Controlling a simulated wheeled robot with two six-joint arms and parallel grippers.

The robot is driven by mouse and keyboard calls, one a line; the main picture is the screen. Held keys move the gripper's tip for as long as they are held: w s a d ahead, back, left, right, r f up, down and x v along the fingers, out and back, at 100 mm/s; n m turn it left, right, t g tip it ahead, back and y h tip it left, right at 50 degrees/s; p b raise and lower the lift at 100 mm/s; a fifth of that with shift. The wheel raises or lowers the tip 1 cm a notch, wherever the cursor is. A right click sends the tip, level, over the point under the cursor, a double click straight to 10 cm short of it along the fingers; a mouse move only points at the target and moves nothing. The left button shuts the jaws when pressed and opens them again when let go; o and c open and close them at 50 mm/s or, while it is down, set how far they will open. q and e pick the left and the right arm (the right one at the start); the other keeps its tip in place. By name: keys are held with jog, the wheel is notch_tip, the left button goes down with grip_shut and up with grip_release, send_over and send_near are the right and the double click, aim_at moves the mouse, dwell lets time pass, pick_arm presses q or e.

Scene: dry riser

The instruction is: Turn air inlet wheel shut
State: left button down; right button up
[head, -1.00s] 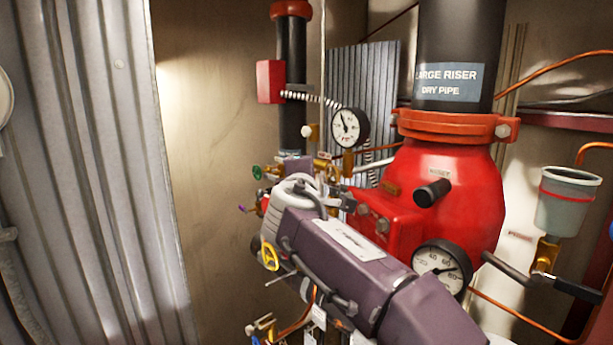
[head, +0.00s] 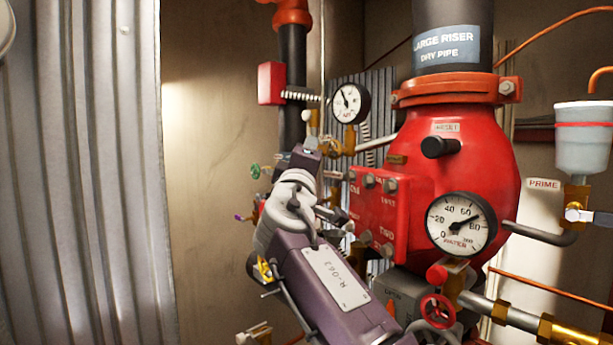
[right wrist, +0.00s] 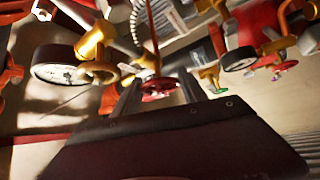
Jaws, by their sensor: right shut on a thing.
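My right arm reaches in from the lower right in the head view, and its gripper (head: 311,147) is up at the brass air pipework. In the right wrist view, a small red handwheel (right wrist: 160,88) sits between the two fingers of my right gripper (right wrist: 160,92), which is shut on it. I take this as the air inlet wheel; no label on it can be read. In the head view this wheel is hidden behind my gripper and wrist. My left gripper is in neither view.
The air gauge (head: 350,103) is just right of my gripper. The red riser body (head: 470,150) and water gauge (head: 461,224) stand right. Another red wheel (head: 437,311) is low right. Green (head: 256,170) and yellow (head: 264,270) handles are left. A corrugated panel (head: 80,180) fills the far left.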

jog(key=shift+f+m+h+b, duration=0.1)
jog(key=shift+m+h+b, duration=0.2)
jog(key=o, duration=1.4)
jog(key=shift+c, duration=0.2)
jog(key=shift+s+f+b, duration=0.15)
jog(key=shift+b, duration=0.2)
jog(key=b+v, duration=0.6)
jog(key=v, duration=0.2)
jog(key=shift+s, duration=0.3)
